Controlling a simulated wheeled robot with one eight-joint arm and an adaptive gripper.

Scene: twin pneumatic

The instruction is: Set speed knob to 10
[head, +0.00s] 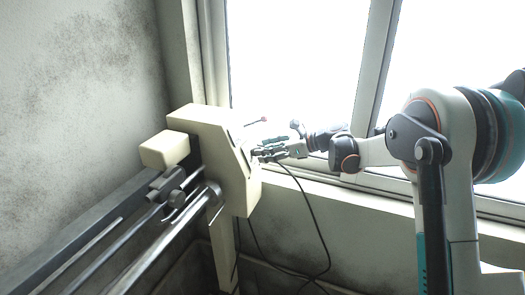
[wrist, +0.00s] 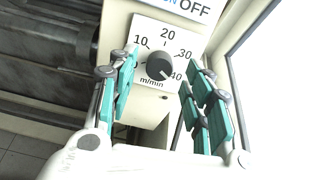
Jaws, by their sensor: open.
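The speed knob (wrist: 159,66) is a dark round knob on a white dial plate (wrist: 143,30) marked 10, 20, 30, 40 and m/min, in the wrist view. Its pointer seems to face the lower right, near 40. My gripper (wrist: 168,70) is open, with a teal-padded finger on each side of the knob in the picture. I see no finger touching the knob. In the head view my gripper (head: 264,153) is at the slanted face of the beige machine (head: 212,135); the knob cannot be made out there.
An OFF label (wrist: 194,11) is above the dial. A thin red-tipped lever (head: 263,120) sticks out above my gripper. Dark rails (head: 110,225) run from the machine to the lower left. A black cable (head: 318,225) hangs below my gripper. A window (head: 300,60) is behind.

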